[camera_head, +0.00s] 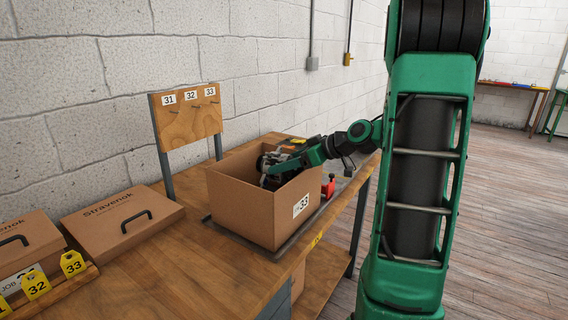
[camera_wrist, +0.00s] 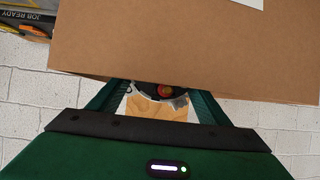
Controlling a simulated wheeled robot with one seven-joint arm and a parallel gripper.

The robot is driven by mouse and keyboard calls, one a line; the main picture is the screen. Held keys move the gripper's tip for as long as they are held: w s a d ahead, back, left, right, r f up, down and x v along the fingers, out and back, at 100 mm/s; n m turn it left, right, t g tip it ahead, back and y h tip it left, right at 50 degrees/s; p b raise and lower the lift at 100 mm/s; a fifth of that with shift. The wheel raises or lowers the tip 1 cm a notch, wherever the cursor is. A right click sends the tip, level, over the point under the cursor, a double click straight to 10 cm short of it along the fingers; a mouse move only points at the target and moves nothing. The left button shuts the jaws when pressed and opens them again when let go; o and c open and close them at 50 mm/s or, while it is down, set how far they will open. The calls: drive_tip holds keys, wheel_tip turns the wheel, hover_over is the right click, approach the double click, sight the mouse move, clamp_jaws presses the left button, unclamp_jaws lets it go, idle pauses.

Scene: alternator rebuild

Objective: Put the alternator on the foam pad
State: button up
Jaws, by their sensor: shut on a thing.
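The alternator (camera_head: 268,163), a dark and grey metal part, shows at the opening of a cardboard box (camera_head: 245,211) labelled 33. My gripper (camera_head: 273,170) reaches over the box's right side and is shut on the alternator. In the wrist view, a small part of the alternator (camera_wrist: 164,91) with a reddish centre shows between my fingers (camera_wrist: 158,98); the box wall (camera_wrist: 190,45) hides the rest and the fingertips. The alternator's underside and the box floor are hidden. I cannot make out a foam pad in either view.
The box stands on a grey mat (camera_head: 228,234) on the wooden bench (camera_head: 190,275). A wooden board (camera_head: 187,118) numbered 31 to 33 rises behind it. A closed carton (camera_head: 120,218) and yellow tags (camera_head: 73,264) lie left. A red item (camera_head: 328,187) sits right of the box.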

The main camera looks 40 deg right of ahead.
drive_tip(key=shift+r, duration=0.2)
drive_tip(key=o, duration=2.1)
drive_tip(key=shift+f, duration=0.2)
drive_tip(key=shift+r, duration=0.3)
drive_tip(key=v, duration=1.2)
drive_tip(key=shift+r, duration=0.3)
drive_tip(key=shift+s, duration=0.1)
